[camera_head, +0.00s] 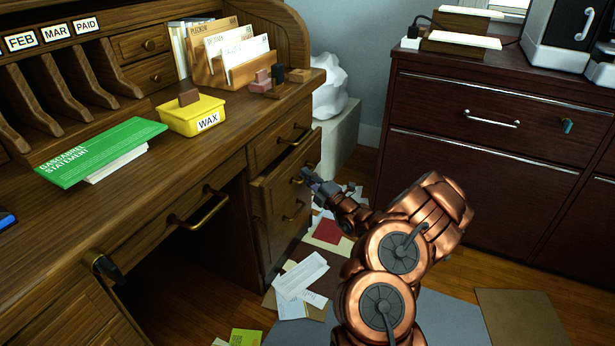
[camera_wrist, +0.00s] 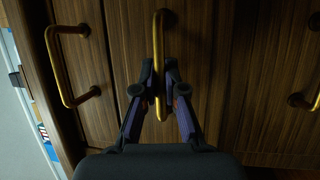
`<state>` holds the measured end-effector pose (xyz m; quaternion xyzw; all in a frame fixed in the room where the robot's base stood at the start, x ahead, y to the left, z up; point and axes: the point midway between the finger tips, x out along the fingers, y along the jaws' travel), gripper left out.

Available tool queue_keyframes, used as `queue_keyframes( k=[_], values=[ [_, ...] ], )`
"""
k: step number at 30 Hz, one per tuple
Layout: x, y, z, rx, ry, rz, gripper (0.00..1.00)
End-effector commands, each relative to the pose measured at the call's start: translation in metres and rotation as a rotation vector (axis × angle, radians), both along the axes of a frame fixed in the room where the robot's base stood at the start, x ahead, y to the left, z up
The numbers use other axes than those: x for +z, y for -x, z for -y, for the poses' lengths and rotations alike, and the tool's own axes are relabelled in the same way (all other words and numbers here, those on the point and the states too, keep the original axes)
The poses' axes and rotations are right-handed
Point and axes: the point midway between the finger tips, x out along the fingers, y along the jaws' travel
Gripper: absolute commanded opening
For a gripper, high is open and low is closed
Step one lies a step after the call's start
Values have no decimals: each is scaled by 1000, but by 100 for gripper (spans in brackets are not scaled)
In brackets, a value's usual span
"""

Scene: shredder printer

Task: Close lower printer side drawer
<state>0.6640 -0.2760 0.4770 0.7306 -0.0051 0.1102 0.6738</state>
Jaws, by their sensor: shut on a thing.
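The wooden desk's right side holds a column of drawers with brass handles. The middle drawer (camera_head: 276,198) stands out a little from the desk, and its upper edge shows. My gripper (camera_head: 309,177) reaches this drawer's front from the right. In the wrist view my gripper (camera_wrist: 159,95) has its fingers closed around the middle brass handle (camera_wrist: 159,40). Another handle (camera_wrist: 60,72) shows at left and part of a third (camera_wrist: 300,100) at right, both free. The drawer's inside is hidden.
Papers and envelopes (camera_head: 300,275) lie on the floor below the drawers. A dark red cabinet (camera_head: 480,150) stands at right with a machine (camera_head: 565,35) on top. The desk top carries a yellow WAX box (camera_head: 190,118) and a letter rack (camera_head: 208,68).

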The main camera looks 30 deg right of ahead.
Motion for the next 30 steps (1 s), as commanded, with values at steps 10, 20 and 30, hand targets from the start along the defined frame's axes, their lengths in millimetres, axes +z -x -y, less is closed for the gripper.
queue_keyframes(
  k=[10, 20, 30],
  values=[
    [0, -23, -13, 1, 3, 0, 0],
    [-1, -31, -17, -2, 1, -1, 12],
    [0, -31, -18, 0, 1, -1, 36]
  ],
)
